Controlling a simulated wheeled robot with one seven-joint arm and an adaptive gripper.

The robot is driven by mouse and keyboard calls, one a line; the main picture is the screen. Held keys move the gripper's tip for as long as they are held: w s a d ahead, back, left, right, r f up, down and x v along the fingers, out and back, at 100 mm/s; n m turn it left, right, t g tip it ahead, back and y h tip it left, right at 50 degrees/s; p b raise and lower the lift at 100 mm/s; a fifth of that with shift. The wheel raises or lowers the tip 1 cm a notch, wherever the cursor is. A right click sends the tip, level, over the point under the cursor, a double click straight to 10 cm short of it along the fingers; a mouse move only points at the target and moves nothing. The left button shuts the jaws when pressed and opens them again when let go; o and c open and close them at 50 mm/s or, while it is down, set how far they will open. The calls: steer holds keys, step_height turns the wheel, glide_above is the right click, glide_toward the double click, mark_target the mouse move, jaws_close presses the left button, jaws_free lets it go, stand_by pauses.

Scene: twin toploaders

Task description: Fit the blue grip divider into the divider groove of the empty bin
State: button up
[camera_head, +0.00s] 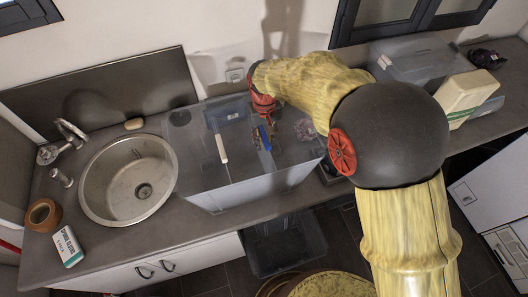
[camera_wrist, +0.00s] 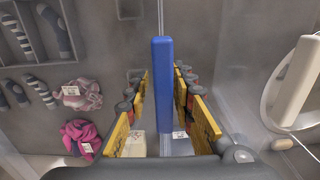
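The blue grip divider (camera_wrist: 161,85) shows as an upright blue bar in the middle of the wrist view. In the head view (camera_head: 264,139) only a small blue part shows below my gripper. My gripper (camera_wrist: 163,100) has yellow finger pads on both sides of the blue bar; narrow gaps seem to show, and contact is unclear. In the head view my gripper (camera_head: 264,135) points down over the clear-walled bins (camera_head: 243,189) on the counter. A white-grip divider (camera_head: 221,148) stands left of it, and also shows in the wrist view (camera_wrist: 302,82). The groove cannot be made out.
Striped rolled items (camera_wrist: 52,30) and pink cloths (camera_wrist: 82,95) lie left in the wrist view. A round sink (camera_head: 130,180) is left of the bins. A grey lidded box (camera_head: 420,60) and a cream block (camera_head: 464,92) stand at the right. A dark crate (camera_head: 285,245) is below.

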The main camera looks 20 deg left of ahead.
mark_target(264, 154)
steer(key=f, duration=0.3)
steer(key=s+f, duration=0.1)
steer(key=f, duration=0.1)
steer(key=shift+d+f, duration=0.1)
steer(key=shift+f, duration=0.2)
steer(key=shift+w, duration=0.1)
steer(key=shift+c, duration=1.4)
jaws_close()
